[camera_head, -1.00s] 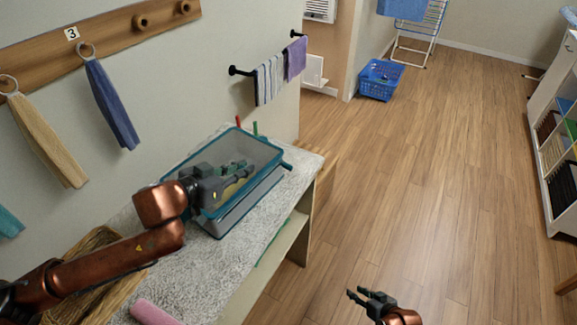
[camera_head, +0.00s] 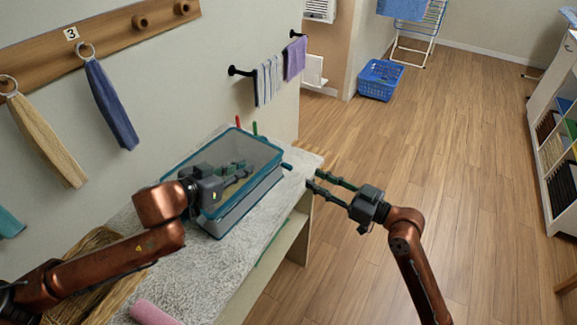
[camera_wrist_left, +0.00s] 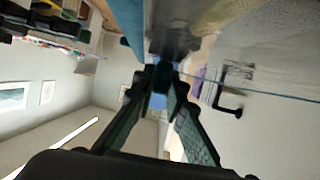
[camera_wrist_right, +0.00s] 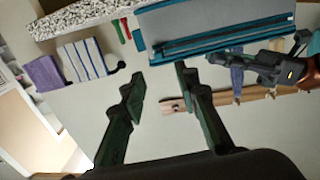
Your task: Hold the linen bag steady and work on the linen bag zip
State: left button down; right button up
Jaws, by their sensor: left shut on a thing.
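The linen bag (camera_head: 238,209) is a clear, box-shaped bag with teal edges standing on the shelf top; its teal zip lines (camera_wrist_right: 215,46) show in the right wrist view. A small teal tab (camera_head: 287,166) sticks out at its right corner. My left gripper (camera_head: 244,170) is at the bag, shut on part of it; the gripped part is hard to see. Its fingers converge in the left wrist view (camera_wrist_left: 163,78). My right gripper (camera_head: 313,180) is open and empty, just right of the teal tab and apart from it. Its spread fingers show in the right wrist view (camera_wrist_right: 160,85).
Red (camera_head: 238,121) and green (camera_head: 255,128) tabs stand behind the bag. A wicker basket (camera_head: 92,262) and a pink roll (camera_head: 152,312) are at the near left. A peg rail (camera_head: 105,35) with hanging towels is on the wall. Open floor lies to the right.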

aim_at(292, 168)
jog(key=x, duration=1)
jog(key=shift+w+a, duration=0.2)
jog(key=shift+a, duration=0.15)
grip_shut()
jog(key=shift+f, duration=0.1)
